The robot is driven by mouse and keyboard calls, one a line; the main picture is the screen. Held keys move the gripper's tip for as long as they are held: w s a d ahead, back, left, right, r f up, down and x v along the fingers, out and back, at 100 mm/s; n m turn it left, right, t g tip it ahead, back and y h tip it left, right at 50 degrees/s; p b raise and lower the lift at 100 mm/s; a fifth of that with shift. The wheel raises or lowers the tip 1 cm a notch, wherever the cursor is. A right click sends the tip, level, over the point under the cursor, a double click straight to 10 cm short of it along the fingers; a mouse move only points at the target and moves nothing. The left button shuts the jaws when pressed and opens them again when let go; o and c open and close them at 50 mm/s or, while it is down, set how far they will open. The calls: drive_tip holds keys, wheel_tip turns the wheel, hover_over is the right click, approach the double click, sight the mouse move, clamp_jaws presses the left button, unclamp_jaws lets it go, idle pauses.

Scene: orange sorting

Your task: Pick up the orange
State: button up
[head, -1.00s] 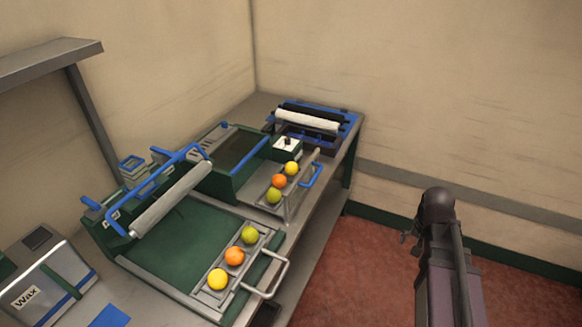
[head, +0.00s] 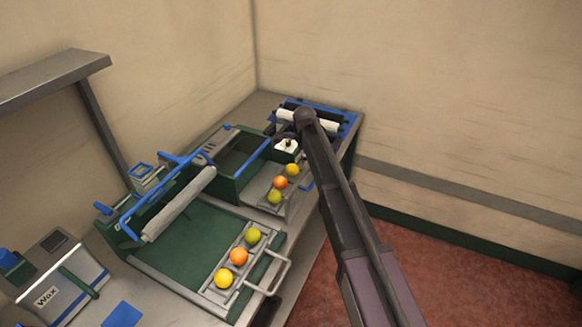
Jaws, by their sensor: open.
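Two orange-coloured fruits show in the head view. One orange (head: 238,256) lies in the near tray (head: 268,264), between a yellow fruit (head: 223,278) and a green fruit (head: 253,236). The other orange (head: 280,183) lies in the far tray, between a yellow fruit (head: 292,170) and a green fruit (head: 274,197). My dark arm reaches up from the lower right, and its rounded end overlaps the far end of the bench. No fruit is seen held.
A green machine with a white roller (head: 180,203) and blue handle stands behind the near tray. Another roller unit (head: 338,125) is at the far end. A box marked Wax (head: 62,280) stands at lower left. A grey shelf (head: 50,75) hangs upper left. Red floor is open at right.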

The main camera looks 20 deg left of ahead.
drive_tip(key=m, duration=0.1)
approach(292, 166)
drive_tip(key=r, duration=0.1)
drive_tip(key=shift+s+d, duration=0.1)
drive_tip(key=shift+s, duration=0.25)
drive_tip(key=b+x, duration=0.8)
drive_tip(key=shift+w+f, duration=0.15)
drive_tip(key=shift+f, duration=0.1)
drive_tip(key=shift+f, duration=0.1)
idle(0.6)
drive_tip(key=shift+b+x, duration=2.5)
drive_tip(key=shift+b, duration=0.1)
drive_tip(key=shift+w, duration=0.1)
drive_tip(key=c, duration=1)
